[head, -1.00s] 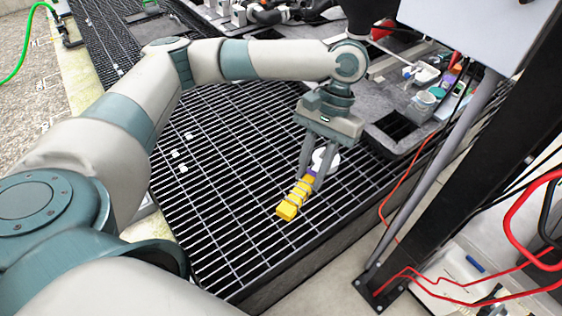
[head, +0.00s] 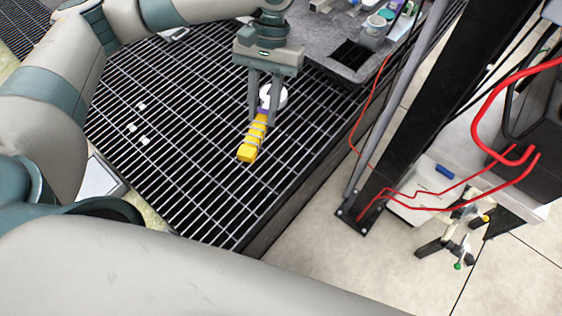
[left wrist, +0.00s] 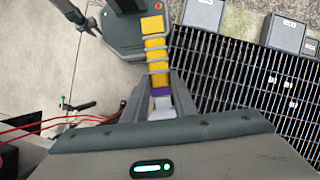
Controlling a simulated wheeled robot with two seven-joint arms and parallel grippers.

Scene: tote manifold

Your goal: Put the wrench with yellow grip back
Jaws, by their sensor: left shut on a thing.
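The wrench with yellow grip (head: 247,149) is in my left gripper (head: 263,115), which is shut on it. The yellow handle with pale bands sticks out below the fingers, and a purple band and a round white part show between them. In the left wrist view the wrench's yellow handle (left wrist: 155,50) points away from the left gripper (left wrist: 161,92), toward my base. It is held above the black grating. In the left wrist view, what looks like my right gripper (left wrist: 84,24) is at the top left edge, too small to tell its state.
The black grating (head: 180,130) has small white pieces (head: 139,128) on it. A grey tray (head: 335,65) with a dark square opening and several containers lies beyond. A dark post (head: 420,110) and red cables (head: 450,200) stand at right. Pale floor lies below the grating's edge.

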